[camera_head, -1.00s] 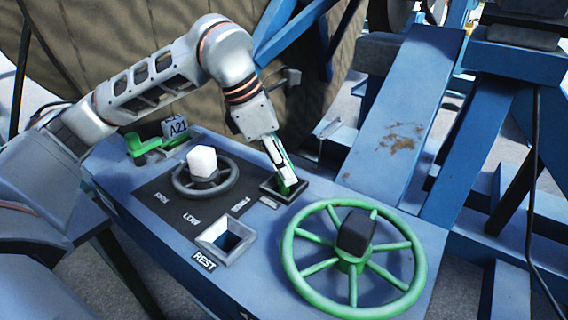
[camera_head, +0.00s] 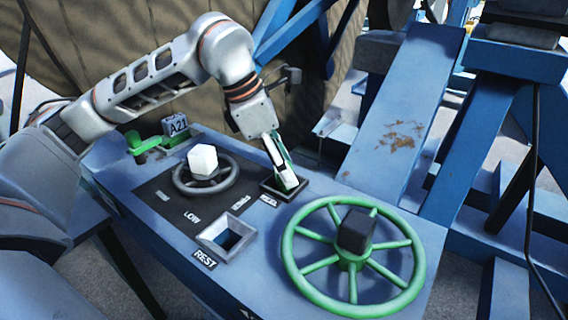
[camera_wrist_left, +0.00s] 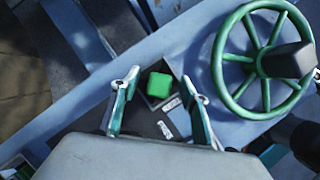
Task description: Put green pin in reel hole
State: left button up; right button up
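The green pin shows in the left wrist view as a bright green square top (camera_wrist_left: 159,85) between my fingers. It stands in the dark square reel hole (camera_wrist_left: 155,121), the framed socket that in the head view (camera_head: 269,191) lies left of the green wheel. My left gripper (camera_head: 288,185) reaches down to this hole from above. In the left wrist view its two fingers (camera_wrist_left: 160,78) are spread, with a gap on each side of the pin. How deep the pin sits is hidden. The rest hole (camera_head: 227,236) looks empty. My right gripper is not in view.
A green handwheel (camera_head: 353,258) with a black knob stands close right of the reel hole. A smaller grey wheel (camera_head: 205,178) with a white knob is to the left. A green lever (camera_head: 146,143) with an A21 tag is at the panel's back left. Blue beams stand behind.

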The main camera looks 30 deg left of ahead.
pick_arm(q)
jog(key=v, duration=1.2)
dwell(0.6)
